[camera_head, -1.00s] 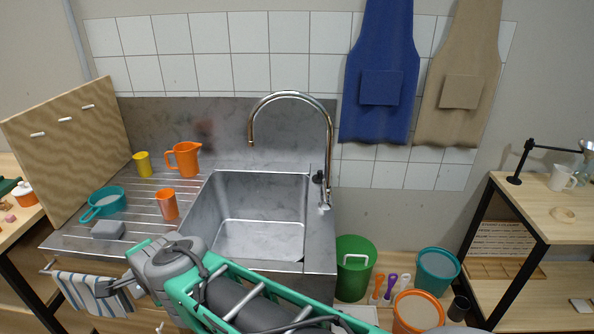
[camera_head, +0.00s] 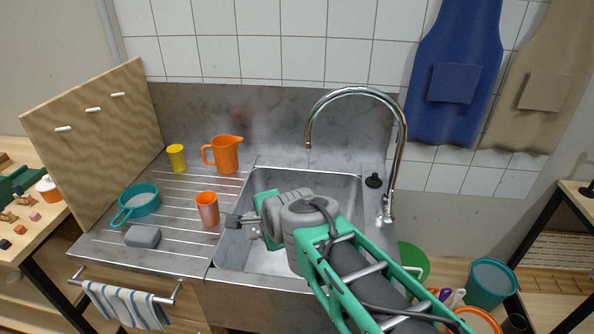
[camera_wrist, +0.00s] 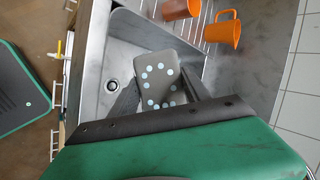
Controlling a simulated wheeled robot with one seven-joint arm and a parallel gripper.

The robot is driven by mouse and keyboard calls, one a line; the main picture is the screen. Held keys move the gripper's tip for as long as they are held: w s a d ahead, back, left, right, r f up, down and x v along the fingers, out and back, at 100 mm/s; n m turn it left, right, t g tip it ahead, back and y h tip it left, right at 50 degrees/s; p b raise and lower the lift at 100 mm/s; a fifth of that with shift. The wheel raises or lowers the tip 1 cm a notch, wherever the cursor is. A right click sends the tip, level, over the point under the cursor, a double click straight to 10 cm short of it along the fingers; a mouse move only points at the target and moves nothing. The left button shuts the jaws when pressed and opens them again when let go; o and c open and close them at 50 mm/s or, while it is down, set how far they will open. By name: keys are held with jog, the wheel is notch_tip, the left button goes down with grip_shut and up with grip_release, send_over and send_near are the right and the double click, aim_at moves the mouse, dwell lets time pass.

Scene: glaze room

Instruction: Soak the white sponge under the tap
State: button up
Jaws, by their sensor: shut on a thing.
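My gripper (camera_head: 240,221) is over the left side of the steel sink (camera_head: 258,184). It is shut on a grey slab (camera_wrist: 157,80) with a ring of pale dots, seen between the dark fingers in the wrist view. I cannot tell whether this is the sponge; no clearly white sponge shows. A grey block (camera_head: 142,236) lies on the ridged drainboard (camera_head: 178,249). The chrome tap (camera_head: 400,130) arches over the sink from the right. Its spout end is above and to the right of my gripper. No water shows. My arm hides part of the basin.
An orange cup (camera_head: 207,209) stands close to the left of my gripper. An orange jug (camera_head: 223,154), a yellow cup (camera_head: 176,158) and a teal pan (camera_head: 139,200) are on the drainboard. A wooden board (camera_head: 95,140) leans at left. A striped towel (camera_head: 125,305) hangs in front.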

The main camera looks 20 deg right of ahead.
jog(key=shift+w+d, duration=0.15)
jog(key=shift+w, duration=0.05)
jog(key=shift+s+r, duration=0.1)
jog(key=shift+s, duration=0.05)
jog(key=shift+a, duration=0.25)
jog(key=shift+s+a, duration=0.1)
jog(key=shift+a, duration=0.3)
jog(key=s+a+b, duration=0.1)
jog(key=s+a, duration=0.3)
jog(key=a, duration=0.2)
dwell(1.1)
jog(key=s+a+r+p, duration=0.2)
jog(key=a+r, duration=0.2)
jog(key=shift+s, duration=0.3)
dwell(1.0)
